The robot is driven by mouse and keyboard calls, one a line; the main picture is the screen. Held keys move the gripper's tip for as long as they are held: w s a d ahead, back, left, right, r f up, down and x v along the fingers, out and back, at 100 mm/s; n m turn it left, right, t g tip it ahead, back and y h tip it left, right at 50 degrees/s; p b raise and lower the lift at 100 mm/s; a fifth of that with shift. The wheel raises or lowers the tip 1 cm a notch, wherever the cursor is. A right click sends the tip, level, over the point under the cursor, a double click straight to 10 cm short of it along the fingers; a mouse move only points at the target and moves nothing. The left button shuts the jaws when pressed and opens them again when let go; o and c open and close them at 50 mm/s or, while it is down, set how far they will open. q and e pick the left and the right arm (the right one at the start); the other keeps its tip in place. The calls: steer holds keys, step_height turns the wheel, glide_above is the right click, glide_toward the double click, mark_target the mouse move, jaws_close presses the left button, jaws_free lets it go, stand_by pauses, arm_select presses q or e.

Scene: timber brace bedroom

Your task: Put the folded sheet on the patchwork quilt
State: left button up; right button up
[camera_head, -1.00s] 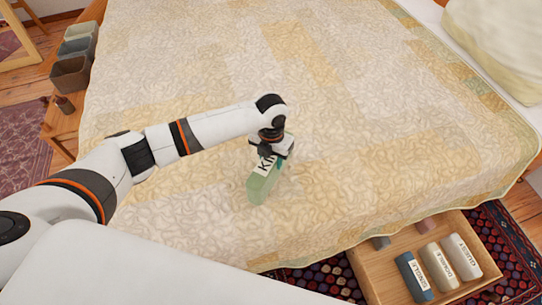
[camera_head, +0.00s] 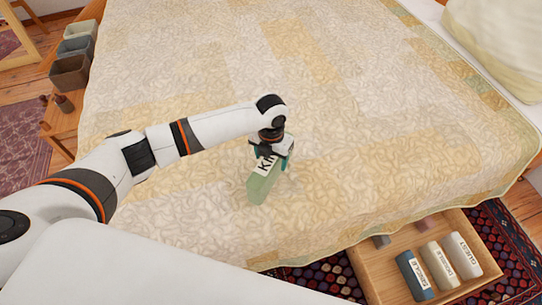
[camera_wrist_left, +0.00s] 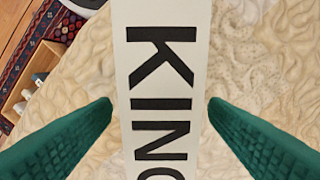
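The folded sheet (camera_head: 261,188) is a pale green bundle with a white band reading "KING". It lies on the patchwork quilt (camera_head: 200,75), near the bed's front edge. My left gripper (camera_head: 273,156) is right above it, pointing down. In the left wrist view, the two green fingers (camera_wrist_left: 160,108) stand on either side of the white band (camera_wrist_left: 163,60), with a gap on each side. The gripper is open and the sheet is between its fingers, not gripped. The sheet's underside is hidden. My right gripper is not in view.
An open wooden drawer (camera_head: 385,281) at the lower right holds rolled bundles with labels, including a blue one (camera_head: 413,276). A pillow (camera_head: 500,45) lies at the upper right. Several bins (camera_head: 72,71) stand on a bench at the left. Most of the quilt is clear.

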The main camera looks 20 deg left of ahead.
arm_select(q)
step_height(320, 180, up, 12)
stand_by(0.6)
steer(key=shift+s+f, duration=0.1)
stand_by(0.4)
